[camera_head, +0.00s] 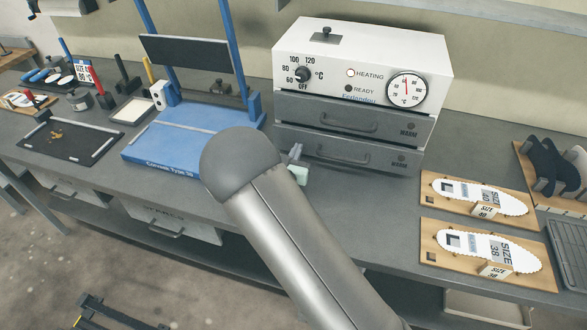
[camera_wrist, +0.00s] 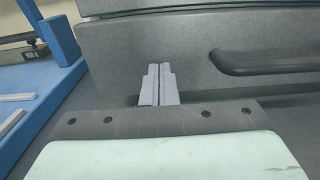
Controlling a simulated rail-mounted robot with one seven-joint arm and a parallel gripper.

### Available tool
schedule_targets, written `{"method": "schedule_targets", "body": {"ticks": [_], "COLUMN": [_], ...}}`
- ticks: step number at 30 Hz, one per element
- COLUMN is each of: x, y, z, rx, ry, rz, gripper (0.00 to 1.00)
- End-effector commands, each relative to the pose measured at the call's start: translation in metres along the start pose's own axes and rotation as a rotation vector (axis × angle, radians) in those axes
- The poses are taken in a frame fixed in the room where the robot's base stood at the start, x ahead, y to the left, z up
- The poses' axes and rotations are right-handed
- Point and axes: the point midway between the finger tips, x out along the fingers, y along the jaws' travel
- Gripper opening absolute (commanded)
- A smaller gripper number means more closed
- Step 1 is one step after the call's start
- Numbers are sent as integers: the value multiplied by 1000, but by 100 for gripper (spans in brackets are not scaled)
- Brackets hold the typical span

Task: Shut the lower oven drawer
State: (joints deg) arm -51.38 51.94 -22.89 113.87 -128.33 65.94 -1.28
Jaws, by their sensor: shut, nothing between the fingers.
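The oven (camera_head: 380,55) is a white box with a dial and a knob, above two grey drawers. The lower oven drawer (camera_head: 322,145) has a bar handle and looks shut or nearly shut; a small gap is hard to judge. Its front also shows in the wrist view (camera_wrist: 135,45), with the handle (camera_wrist: 265,63) at right. My gripper (camera_wrist: 157,68) is shut and empty, its fingers pointing at the drawer front left of the handle. I cannot tell whether they touch it. In the head view my gripper (camera_head: 296,151) is partly hidden by my arm.
The upper drawer (camera_head: 310,108) looks closed or nearly so. A blue press frame (camera_head: 185,140) stands left of the oven. Insole boards (camera_head: 430,185) (camera_head: 428,257) lie at right. A dark tray (camera_head: 65,150) is at far left. Bench drawers (camera_head: 175,222) are below.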

Motion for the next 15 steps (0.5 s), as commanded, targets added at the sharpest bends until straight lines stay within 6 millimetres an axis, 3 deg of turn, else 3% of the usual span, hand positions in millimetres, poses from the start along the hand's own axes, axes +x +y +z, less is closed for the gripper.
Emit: {"method": "schedule_targets", "body": {"ticks": [6, 15], "x": [23, 31], "y": [0, 0], "z": [-1, 2], "rx": [0, 1], "ry": [-1, -3], "rz": [0, 0], "gripper": [0, 0]}}
